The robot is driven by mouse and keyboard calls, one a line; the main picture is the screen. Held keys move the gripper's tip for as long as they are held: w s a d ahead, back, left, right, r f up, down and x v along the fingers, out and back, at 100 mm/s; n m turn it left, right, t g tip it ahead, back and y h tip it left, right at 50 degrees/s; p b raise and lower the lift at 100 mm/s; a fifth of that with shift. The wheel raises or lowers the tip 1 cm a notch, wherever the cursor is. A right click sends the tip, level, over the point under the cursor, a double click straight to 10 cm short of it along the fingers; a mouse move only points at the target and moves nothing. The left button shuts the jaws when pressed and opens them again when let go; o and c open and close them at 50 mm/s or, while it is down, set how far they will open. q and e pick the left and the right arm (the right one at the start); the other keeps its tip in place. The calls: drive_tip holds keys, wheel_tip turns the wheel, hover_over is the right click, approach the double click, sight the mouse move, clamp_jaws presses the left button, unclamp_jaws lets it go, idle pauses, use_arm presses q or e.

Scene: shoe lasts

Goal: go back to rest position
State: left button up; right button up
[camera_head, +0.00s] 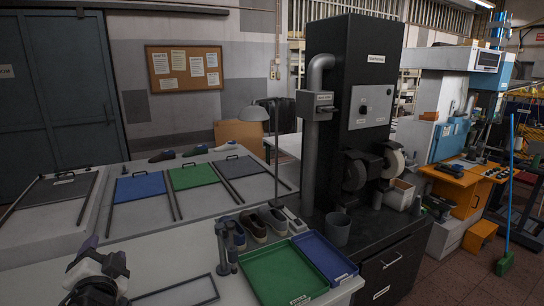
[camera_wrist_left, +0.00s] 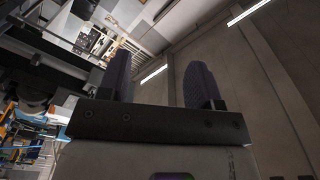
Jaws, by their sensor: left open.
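My left gripper (camera_head: 100,254) is at the lower left of the head view, over the near light table. It also shows in the left wrist view (camera_wrist_left: 161,82), where its two dark ribbed fingers stand apart with nothing between them. The fingers point up toward the ceiling and walls in that view. My right gripper is in neither view.
The near table (camera_head: 165,262) carries a green tray (camera_head: 282,275), a blue tray (camera_head: 325,258) and several shoes (camera_head: 253,226). A grey cup (camera_head: 337,229) stands beside a tall black grinding machine (camera_head: 359,60). Colored mats (camera_head: 193,176) lie on the table behind.

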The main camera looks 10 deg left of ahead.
use_arm(q)
drive_tip(key=s+d+f+g+h+b, duration=0.2)
drive_tip(key=s+d+f+g+h, duration=0.3)
drive_tip(key=f, duration=0.7)
drive_tip(key=s+d+f+h+b, duration=0.25)
drive_tip(key=s+d+f, duration=0.55)
drive_tip(key=f, duration=0.5)
drive_tip(key=s+d+f+n+g+h+b, duration=0.3)
drive_tip(key=s+f+g, duration=0.4)
drive_tip(key=s+f, duration=1.55)
wheel_tip(320, 180, up, 32)
drive_tip(key=p, duration=3.2)
drive_tip(key=shift+w+d+y, duration=0.35)
drive_tip(key=shift+d+y, duration=0.05)
drive_tip(key=shift+y, duration=0.05)
